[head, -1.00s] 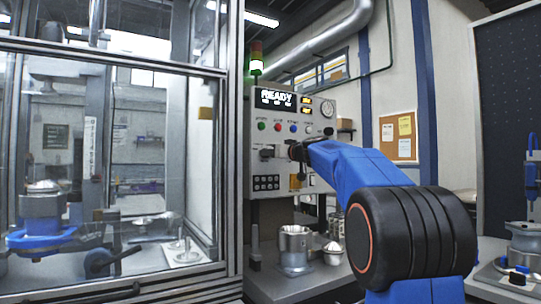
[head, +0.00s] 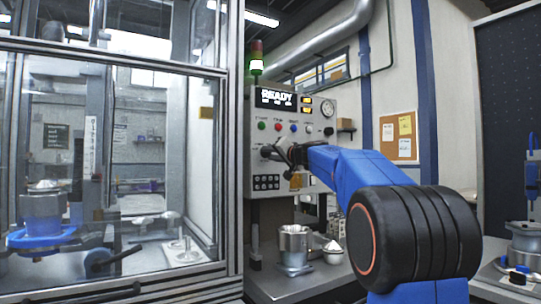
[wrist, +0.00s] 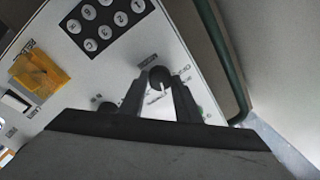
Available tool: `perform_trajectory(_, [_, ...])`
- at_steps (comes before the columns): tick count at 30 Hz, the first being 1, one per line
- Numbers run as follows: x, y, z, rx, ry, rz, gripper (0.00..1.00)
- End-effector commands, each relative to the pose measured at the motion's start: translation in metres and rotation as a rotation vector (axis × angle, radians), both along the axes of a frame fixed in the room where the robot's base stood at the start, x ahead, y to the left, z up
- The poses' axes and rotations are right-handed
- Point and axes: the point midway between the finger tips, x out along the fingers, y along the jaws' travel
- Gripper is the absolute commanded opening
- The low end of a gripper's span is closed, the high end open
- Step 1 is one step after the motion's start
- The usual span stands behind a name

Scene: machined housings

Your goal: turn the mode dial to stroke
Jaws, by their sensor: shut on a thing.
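The mode dial (wrist: 159,78) is a small round black knob with a pale pointer line on the light panel. In the wrist view it sits between the two fingers of my gripper (wrist: 160,92), which is shut on it.
The panel also carries a keypad (head: 266,182), a READY display (head: 278,97), a row of coloured buttons and a yellow part (wrist: 38,72). A glazed enclosure (head: 233,130) stands left. Metal housings (head: 294,247) stand on the bench below.

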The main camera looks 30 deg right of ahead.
Motion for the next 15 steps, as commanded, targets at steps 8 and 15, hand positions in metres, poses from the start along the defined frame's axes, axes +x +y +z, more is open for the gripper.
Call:
perform_trajectory(8, [-0.0002, -0.0002, 0.0002, 0.042, 0.001, 0.0, 0.07])
perform_trajectory(15, [-0.0002, -0.0003, 0.0001, 0.044, 0.002, -0.001, 0.07])
